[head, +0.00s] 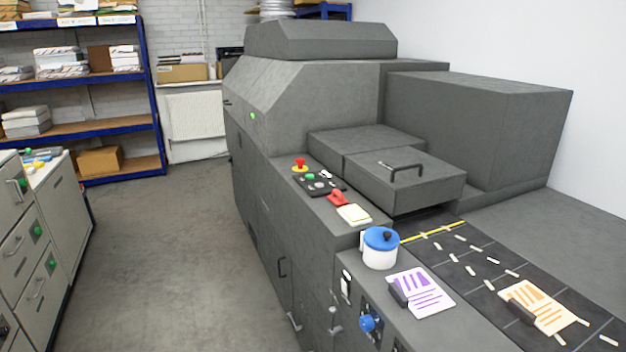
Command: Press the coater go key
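The large grey machine (300,85), which looks like the coater, fills the middle and right of the head view. A small dark control panel (330,190) lies on its near ledge. A round green key (309,176) sits on that panel, and it may be the go key; no label is legible. Grey and white controls are beside it. A red mushroom button on a yellow base (300,165) stands just behind the panel. A small green light (252,116) shows on the machine's side. Neither of my grippers is in view.
A red object (338,198), a pale pad (354,215), a white pot with blue lid (380,250) and a purple-printed sheet (426,293) line the ledge. An orange-printed sheet (540,307) lies on the dark feed bed. Cabinets (50,230) stand left; the floor (185,260) between is clear.

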